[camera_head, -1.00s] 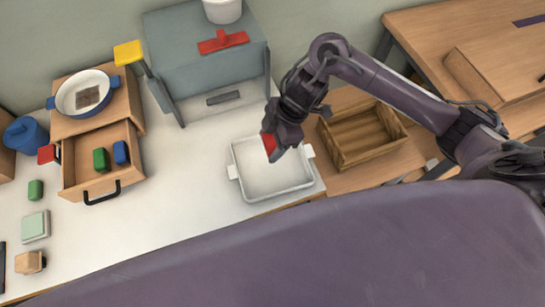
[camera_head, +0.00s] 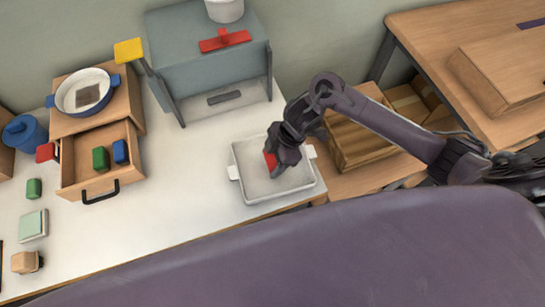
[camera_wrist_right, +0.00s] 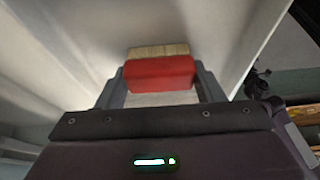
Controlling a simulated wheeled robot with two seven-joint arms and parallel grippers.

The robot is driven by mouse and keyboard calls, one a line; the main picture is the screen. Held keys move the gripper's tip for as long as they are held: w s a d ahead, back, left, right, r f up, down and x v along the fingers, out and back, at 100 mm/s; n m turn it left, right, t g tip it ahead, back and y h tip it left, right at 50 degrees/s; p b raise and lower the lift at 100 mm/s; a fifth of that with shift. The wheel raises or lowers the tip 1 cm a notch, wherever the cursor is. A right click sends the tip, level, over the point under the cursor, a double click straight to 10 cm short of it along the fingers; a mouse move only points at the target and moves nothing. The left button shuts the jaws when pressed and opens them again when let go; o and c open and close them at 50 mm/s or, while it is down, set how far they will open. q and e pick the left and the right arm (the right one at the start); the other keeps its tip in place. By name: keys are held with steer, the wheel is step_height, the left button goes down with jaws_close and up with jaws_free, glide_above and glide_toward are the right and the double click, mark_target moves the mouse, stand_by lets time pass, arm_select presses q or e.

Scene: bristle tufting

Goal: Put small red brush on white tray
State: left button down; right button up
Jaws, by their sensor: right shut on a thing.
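I cannot tell whether the bristles touch the tray floor. My left gripper is not in view.
A wooden crate (camera_head: 350,140) stands right of the tray. A grey machine (camera_head: 205,60) with a red handle (camera_head: 223,40) is behind it. An open wooden drawer (camera_head: 75,187) at left holds a green block (camera_head: 101,158) and a blue block (camera_head: 121,152). The white table between is clear.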

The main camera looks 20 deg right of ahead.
steer(key=shift+f, duration=0.2)
steer(key=o, duration=1)
steer(key=shift+c, duration=0.2)
steer(key=shift+r, duration=0.25)
steer(key=v, duration=1.2)
